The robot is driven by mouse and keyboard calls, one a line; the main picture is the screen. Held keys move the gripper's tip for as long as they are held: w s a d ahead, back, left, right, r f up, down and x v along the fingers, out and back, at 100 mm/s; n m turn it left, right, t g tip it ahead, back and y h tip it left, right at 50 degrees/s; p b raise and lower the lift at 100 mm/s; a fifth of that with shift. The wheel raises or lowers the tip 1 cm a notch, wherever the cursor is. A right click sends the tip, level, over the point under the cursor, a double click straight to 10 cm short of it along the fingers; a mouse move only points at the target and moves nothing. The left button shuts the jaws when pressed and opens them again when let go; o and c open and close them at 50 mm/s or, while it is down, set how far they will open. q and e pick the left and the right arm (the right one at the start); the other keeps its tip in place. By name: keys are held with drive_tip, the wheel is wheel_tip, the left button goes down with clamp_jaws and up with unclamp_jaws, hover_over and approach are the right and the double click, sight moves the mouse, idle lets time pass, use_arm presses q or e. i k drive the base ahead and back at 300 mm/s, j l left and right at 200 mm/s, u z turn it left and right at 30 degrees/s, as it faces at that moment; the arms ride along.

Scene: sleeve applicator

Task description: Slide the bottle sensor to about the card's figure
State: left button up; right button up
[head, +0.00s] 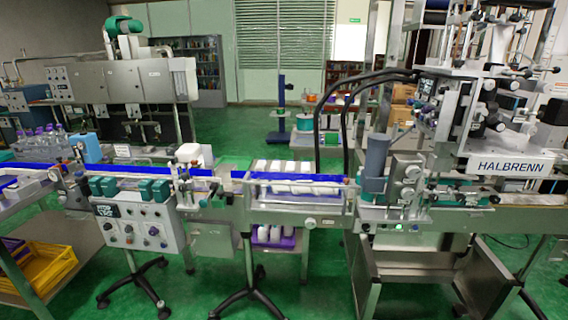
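A conveyor with a blue belt (130,170) runs across the middle of the head view. Several small fittings and clamps sit along its rail, among them a white-topped unit (188,153) with dark parts below it. The bottle sensor is too small to single out among these fittings. A small white plate or card (122,150) stands behind the belt; any figure on it is too small to read. Neither of my grippers shows in the view.
A control box (140,230) with knobs hangs under the conveyor. White bottles lie in a guarded section (290,187). The Halbrenn machine (510,166) stands at right. A yellow crate (45,268) sits low at left. Stand legs (250,300) spread over the green floor.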

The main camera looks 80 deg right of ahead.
sight(453, 189)
drive_tip(key=z, duration=4)
drive_tip(key=i+j+z, duration=0.1)
drive_tip(key=i+j, duration=0.65)
drive_tip(key=j, duration=0.15)
drive_tip(key=i+j+z, duration=0.15)
drive_tip(key=i+j, duration=0.2)
drive_tip(key=j, duration=0.15)
